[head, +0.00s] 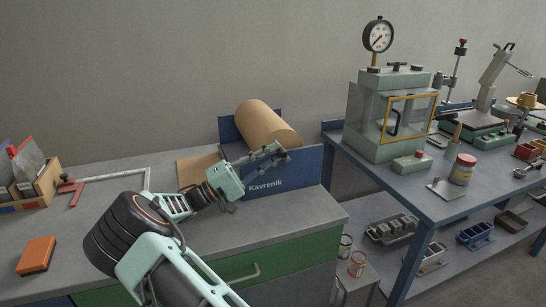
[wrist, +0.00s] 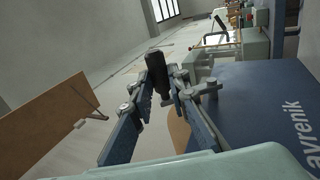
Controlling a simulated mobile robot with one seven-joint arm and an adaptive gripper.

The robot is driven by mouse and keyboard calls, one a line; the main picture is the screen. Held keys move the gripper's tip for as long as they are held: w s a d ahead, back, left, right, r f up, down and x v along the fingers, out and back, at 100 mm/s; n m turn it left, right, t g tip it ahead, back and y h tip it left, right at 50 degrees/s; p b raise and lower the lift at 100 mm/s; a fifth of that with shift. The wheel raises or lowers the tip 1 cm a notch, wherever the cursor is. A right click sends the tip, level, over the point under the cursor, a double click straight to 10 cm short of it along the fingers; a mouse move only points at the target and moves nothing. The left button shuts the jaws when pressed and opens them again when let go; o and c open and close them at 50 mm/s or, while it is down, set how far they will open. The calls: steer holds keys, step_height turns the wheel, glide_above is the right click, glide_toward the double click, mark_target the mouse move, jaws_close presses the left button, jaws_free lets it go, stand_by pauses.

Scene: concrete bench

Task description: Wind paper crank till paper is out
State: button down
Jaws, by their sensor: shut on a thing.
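A brown paper roll (head: 268,125) lies in a blue stand (head: 300,172) marked Kavrenik on the bench. A flat brown paper sheet (head: 196,170) shows to the left of the stand. My gripper (head: 270,153) is in front of the roll, at the near blue side plate. In the wrist view my gripper (wrist: 160,88) is shut on the dark crank handle (wrist: 155,62), which sticks up between the fingertips. The crank's arm and hub are mostly hidden by the fingers. A little of the roll (wrist: 180,130) shows between them.
A metal square (head: 115,177) with a red end and an orange block (head: 36,255) lie on the grey bench (head: 110,230). A wooden box (head: 35,188) stands at the far left. A blue table (head: 420,198) to the right bears a glazed press (head: 385,115) and other tools.

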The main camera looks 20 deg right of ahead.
steer(key=shift+a, duration=0.1)
stand_by(0.5)
steer(key=c, duration=1.8)
jaws_free()
steer(key=shift+c, duration=0.2)
steer(key=a+f, duration=0.1)
steer(key=a, duration=1.3)
steer(key=shift+a+f, duration=0.2)
steer(key=shift+a, duration=0.1)
steer(key=shift+c, duration=0.2)
